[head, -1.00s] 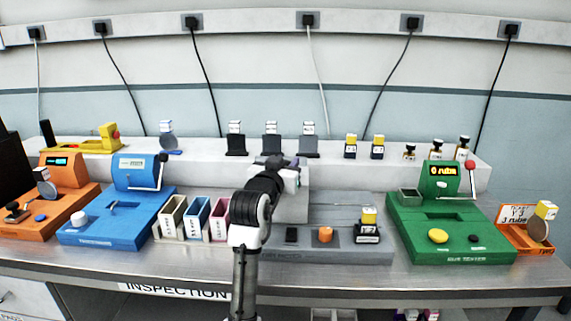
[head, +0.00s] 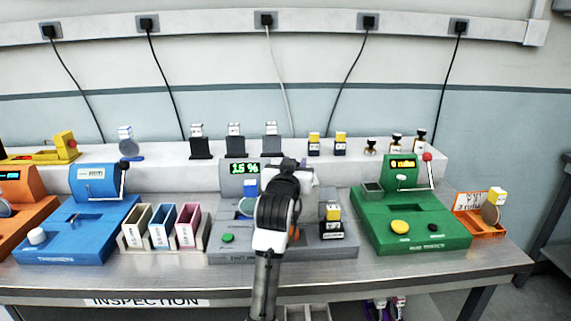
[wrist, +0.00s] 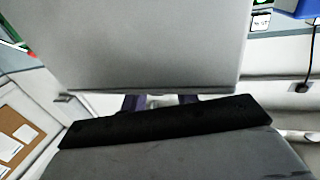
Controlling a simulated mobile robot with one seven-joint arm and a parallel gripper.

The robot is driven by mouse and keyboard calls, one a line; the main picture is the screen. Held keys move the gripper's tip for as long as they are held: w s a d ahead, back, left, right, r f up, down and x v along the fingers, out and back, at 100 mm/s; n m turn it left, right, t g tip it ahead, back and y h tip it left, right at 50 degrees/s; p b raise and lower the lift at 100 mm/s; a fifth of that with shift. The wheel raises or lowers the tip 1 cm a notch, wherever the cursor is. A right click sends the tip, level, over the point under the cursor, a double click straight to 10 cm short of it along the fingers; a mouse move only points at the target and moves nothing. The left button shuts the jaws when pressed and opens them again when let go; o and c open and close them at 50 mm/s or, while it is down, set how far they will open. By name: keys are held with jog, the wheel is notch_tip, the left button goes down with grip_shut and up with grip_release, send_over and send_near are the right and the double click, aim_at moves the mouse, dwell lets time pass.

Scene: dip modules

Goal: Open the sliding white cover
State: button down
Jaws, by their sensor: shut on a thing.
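The white cover (head: 306,183) stands on the right part of the grey machine (head: 330,252) in the head view, partly hidden behind my arm. In the wrist view, the cover (wrist: 150,45) is a broad pale panel filling the upper middle. My gripper (head: 287,163) is at the cover's top edge in the head view. In the wrist view, the dark fingertips of my gripper (wrist: 162,102) meet the panel's lower edge and are shut on it. Left of the cover, a lit green display (head: 244,168) and a blue block (head: 248,187) are uncovered.
A small black-and-yellow module (head: 332,222) stands on the machine just right of the cover. The green tester (head: 440,235) is farther right. Three coloured bins (head: 162,235) and a blue machine (head: 85,235) are to the left. A raised white shelf (head: 365,165) holds several modules behind.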

jog(key=c, duration=1.1)
grip_release()
jog(key=shift+o, duration=0.2)
jog(key=b+v, duration=0.2)
jog(key=v, duration=1.2)
jog(key=shift+b, duration=0.35)
jog(key=shift+w, duration=0.1)
